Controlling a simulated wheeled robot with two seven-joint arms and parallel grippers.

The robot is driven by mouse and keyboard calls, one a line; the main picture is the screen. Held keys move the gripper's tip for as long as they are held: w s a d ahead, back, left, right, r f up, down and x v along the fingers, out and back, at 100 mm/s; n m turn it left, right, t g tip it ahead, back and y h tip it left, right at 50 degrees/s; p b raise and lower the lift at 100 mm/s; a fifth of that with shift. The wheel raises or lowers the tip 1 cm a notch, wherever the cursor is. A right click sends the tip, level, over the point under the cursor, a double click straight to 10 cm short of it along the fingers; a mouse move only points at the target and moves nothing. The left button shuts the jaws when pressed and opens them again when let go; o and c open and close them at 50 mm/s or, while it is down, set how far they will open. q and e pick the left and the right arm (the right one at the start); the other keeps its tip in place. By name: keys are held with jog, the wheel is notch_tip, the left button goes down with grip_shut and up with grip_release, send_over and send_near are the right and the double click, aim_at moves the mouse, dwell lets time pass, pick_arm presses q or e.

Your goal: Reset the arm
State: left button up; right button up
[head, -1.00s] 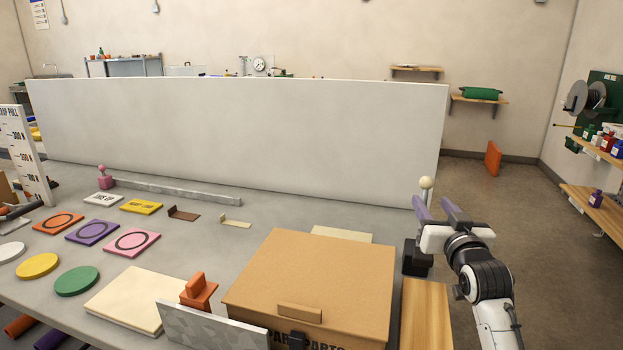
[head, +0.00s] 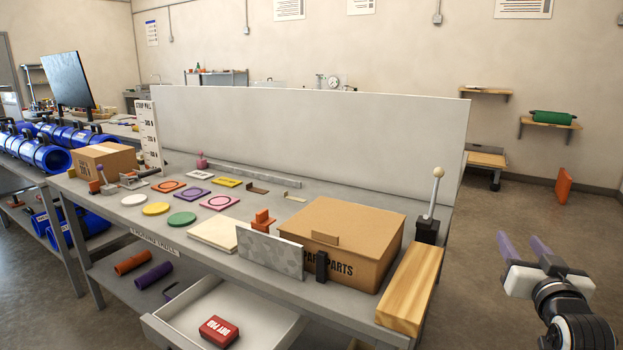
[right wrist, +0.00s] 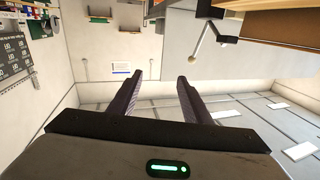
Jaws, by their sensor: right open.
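My right gripper (head: 524,246) is open and empty at the right of the head view, over the floor and apart from the table. Its two purple-grey fingers (right wrist: 155,98) show spread apart in the right wrist view with nothing between them. A lever with a pale ball knob (head: 437,173) stands up from a black base at the table's right end, left of my right gripper. The lever also shows in the right wrist view (right wrist: 201,40). My left gripper is not in view.
The grey table (head: 125,208) holds a cardboard parts box (head: 350,235), a wood block (head: 411,290) and coloured discs and plates. An open drawer (head: 187,309) with a red dry pad (head: 219,331) juts out in front.

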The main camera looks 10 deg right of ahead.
jog(key=s+a+f+n+g+y, duration=0.1)
jog(key=s+a+f+n+y, duration=0.15)
jog(key=a+f, duration=0.7)
jog(key=s+a+f+n+g+y, duration=0.25)
jog(key=a+f, duration=0.35)
jog(key=f, duration=0.7)
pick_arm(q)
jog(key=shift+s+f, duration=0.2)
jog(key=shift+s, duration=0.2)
pick_arm(e)
jog(key=s+a+f+n+g+y, duration=0.1)
jog(key=s+a+f+g+y, duration=0.1)
jog(key=s+a+f, duration=0.7)
jog(key=s+a+f+n+g+y, duration=0.1)
jog(key=s+a+f+g+y, duration=0.1)
jog(key=s+a+f, duration=0.6)
jog(key=s+a+y, duration=0.1)
jog(key=s+a, duration=0.1)
jog(key=s, duration=0.3)
jog(key=shift+s+a+f+n, duration=0.15)
jog(key=shift+f+n, duration=0.25)
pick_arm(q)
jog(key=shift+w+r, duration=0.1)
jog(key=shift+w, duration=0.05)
